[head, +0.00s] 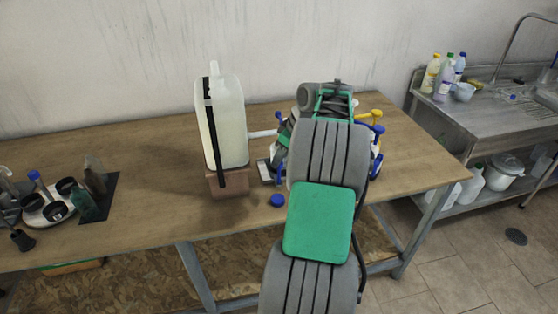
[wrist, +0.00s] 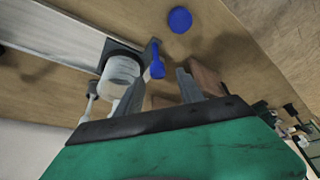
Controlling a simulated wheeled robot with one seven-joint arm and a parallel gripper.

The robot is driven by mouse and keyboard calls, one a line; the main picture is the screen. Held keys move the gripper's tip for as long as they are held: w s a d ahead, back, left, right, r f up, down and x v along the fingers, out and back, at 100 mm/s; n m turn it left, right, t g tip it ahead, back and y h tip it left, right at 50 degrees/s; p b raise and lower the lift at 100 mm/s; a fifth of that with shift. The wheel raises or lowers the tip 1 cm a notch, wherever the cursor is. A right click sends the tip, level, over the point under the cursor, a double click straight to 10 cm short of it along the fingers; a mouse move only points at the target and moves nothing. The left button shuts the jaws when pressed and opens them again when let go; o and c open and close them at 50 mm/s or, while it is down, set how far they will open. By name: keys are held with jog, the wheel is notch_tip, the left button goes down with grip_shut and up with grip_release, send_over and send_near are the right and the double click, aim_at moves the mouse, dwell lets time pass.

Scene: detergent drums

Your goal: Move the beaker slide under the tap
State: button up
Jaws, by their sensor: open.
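The beaker slide shows in the wrist view as a dark square plate (wrist: 122,48) with a pale, clear beaker (wrist: 121,72) on it and a blue handle (wrist: 157,68). My gripper (wrist: 168,60) is open, its fingers near the blue handle; I cannot tell whether they touch it. In the head view my arm hides most of the slide and the gripper; a grey plate edge (head: 265,172) shows beside the arm. The white tap (head: 262,133) sticks out to the right from the translucent drum (head: 231,125), above the table.
The drum stands on a brown block (head: 228,184). A blue cap (head: 277,200) lies on the wooden table (head: 150,215). Blue and yellow-topped items (head: 374,125) stand right of my arm. A round tray (head: 48,212) with dark cups is at left. The sink bench (head: 478,117) is at right.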

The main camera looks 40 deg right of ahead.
jog(key=v, duration=0.5)
jog(key=shift+s+r, duration=0.1)
jog(key=shift+r, duration=0.2)
